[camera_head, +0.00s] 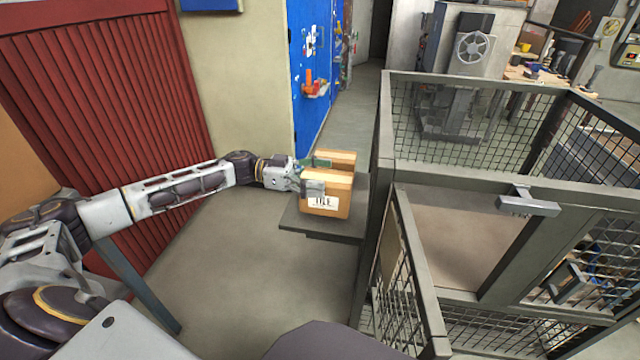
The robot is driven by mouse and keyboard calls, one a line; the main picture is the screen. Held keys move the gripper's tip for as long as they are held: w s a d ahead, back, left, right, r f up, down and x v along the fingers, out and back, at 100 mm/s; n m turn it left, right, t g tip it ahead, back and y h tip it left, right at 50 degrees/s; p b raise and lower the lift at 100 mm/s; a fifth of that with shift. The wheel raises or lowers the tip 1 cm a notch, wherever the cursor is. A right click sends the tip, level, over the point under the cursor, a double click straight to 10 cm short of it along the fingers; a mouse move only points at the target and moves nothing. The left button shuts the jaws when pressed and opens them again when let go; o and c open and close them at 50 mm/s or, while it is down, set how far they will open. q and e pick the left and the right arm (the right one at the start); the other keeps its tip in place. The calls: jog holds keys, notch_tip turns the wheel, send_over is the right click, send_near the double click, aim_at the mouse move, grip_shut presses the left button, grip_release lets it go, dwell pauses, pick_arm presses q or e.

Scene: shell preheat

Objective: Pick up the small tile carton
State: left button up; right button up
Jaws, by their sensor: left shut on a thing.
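The small tile carton (338,211) is a tan box with a white label reading "TILE" on its front. It is on or just above a small grey shelf (318,229) in the middle of the head view. My left gripper (313,176) comes in from the left and is shut on the carton, its fingers over the carton's top and left side. The fingers hide part of the carton's top. I cannot tell whether the carton touches the shelf. My right gripper is not in view.
A metal mesh cage (386,140) stands right beside the shelf, with a partly open mesh door (418,275) in front. A red corrugated shutter (110,100) is at the left. A blue pegboard (312,70) stands behind. The floor (240,270) left of the shelf is clear.

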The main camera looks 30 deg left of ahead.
pick_arm(q)
notch_tip(320, 180, up, 5)
jog(key=shift+f+p, duration=0.1)
jog(key=shift+p, duration=0.6)
jog(key=shift+r, duration=0.6)
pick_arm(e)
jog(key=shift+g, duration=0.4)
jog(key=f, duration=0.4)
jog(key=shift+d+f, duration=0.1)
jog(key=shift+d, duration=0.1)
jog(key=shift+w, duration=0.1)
